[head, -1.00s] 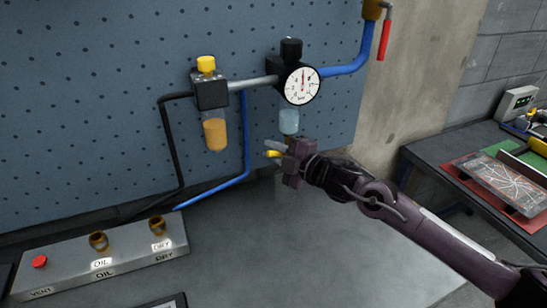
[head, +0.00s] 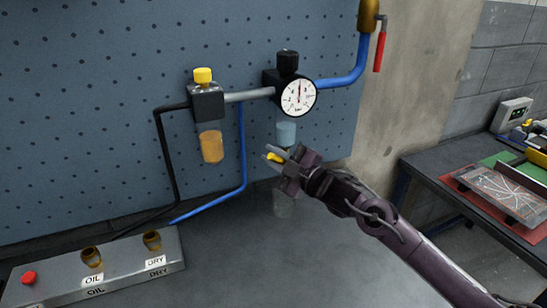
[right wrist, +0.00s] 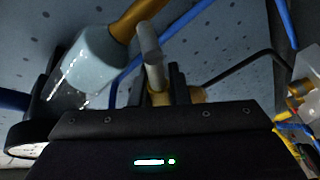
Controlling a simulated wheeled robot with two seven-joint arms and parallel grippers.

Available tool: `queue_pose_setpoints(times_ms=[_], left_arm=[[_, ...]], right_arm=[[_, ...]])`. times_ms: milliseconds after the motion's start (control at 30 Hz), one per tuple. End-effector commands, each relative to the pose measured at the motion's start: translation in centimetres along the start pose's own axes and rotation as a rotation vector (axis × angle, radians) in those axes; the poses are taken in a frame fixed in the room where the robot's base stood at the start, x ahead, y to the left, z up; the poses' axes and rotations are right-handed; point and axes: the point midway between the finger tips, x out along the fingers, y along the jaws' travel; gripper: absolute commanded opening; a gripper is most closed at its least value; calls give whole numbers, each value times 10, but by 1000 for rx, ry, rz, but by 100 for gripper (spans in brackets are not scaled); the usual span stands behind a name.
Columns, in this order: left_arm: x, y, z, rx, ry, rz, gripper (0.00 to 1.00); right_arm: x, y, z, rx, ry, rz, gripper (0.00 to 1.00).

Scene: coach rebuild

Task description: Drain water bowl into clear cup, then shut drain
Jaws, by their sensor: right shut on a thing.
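The pale blue water bowl (head: 286,133) hangs under the regulator with the round gauge (head: 297,92). It also shows in the right wrist view (right wrist: 88,62), at upper left. My right gripper (head: 274,157) is just below the bowl, its jaws pointing left, shut on a small yellow drain piece (head: 273,158). Whether the drain is open or shut I cannot tell. The clear cup (head: 284,205) stands on the bench below the gripper, partly hidden by it. The water level is hard to make out. My left gripper is out of view.
An amber oil bowl (head: 211,146) hangs to the left. A grey panel (head: 130,262) with a red button (head: 28,278) and two brass fittings lies at lower left. A blue hose (head: 242,150) runs down to it. The bench's middle is clear.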

Motion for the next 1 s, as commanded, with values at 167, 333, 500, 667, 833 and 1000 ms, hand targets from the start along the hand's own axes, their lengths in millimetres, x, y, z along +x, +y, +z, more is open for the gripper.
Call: queue_pose_setpoints(times_ms=[167,333,500,667,833,1000], left_arm=[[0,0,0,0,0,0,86],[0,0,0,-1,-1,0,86],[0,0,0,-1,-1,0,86],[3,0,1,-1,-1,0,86],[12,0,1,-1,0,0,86],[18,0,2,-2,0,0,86]], right_arm=[[0,-1,0,-1,0,-2,20],[0,-1,0,-1,0,-1,37],[0,0,0,-2,0,-1,37],[-8,-1,2,-2,-2,-1,37],[-35,-3,3,-4,-3,-2,37],[-63,-3,2,-3,-2,-2,37]])
